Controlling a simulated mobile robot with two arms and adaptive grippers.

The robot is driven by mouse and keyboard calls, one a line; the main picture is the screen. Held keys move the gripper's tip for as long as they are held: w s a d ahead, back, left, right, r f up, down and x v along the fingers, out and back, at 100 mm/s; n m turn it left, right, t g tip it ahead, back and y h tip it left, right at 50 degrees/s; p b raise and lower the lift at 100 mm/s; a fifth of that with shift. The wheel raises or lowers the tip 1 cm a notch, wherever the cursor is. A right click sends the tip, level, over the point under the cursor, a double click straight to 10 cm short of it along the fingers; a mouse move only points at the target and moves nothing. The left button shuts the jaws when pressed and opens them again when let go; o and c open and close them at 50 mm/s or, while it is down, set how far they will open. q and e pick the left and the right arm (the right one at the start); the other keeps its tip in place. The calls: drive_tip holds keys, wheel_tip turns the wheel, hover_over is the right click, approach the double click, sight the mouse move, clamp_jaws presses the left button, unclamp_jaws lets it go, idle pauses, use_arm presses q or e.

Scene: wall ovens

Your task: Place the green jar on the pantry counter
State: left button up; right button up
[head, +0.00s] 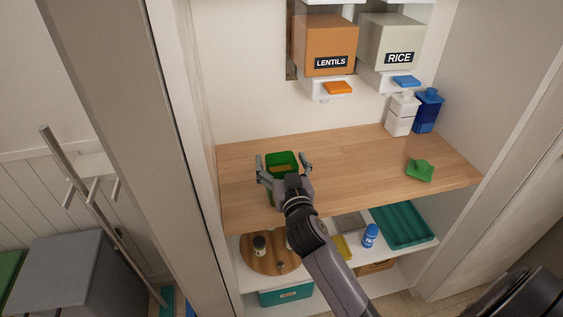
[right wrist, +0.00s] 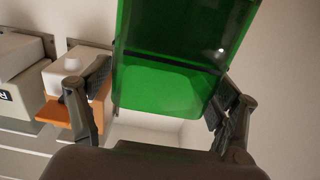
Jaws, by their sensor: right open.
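The green see-through jar (head: 282,160) has no lid on and appears to stand upright on the wooden pantry counter (head: 345,165), near its left front. My right gripper (head: 284,168) is open, with its fingers on either side of the jar. In the right wrist view the jar (right wrist: 170,75) fills the top middle between the spread fingers (right wrist: 160,115). A gap shows at the left finger; contact at the right finger is hard to tell. My left gripper is not in view.
A green lid (head: 419,171) lies on the counter's right. White (head: 402,115) and blue (head: 427,111) containers stand at the back right. LENTILS (head: 330,40) and RICE (head: 392,40) dispensers hang above. The counter's middle is clear. A lower shelf holds a teal tray (head: 403,225) and a round board (head: 268,258).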

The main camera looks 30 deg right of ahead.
drive_tip(key=shift+r, duration=0.15)
drive_tip(key=shift+s+a, duration=0.15)
drive_tip(key=shift+s, duration=0.2)
drive_tip(key=b+v, duration=0.2)
drive_tip(key=v, duration=0.9)
drive_tip(key=shift+s, duration=0.1)
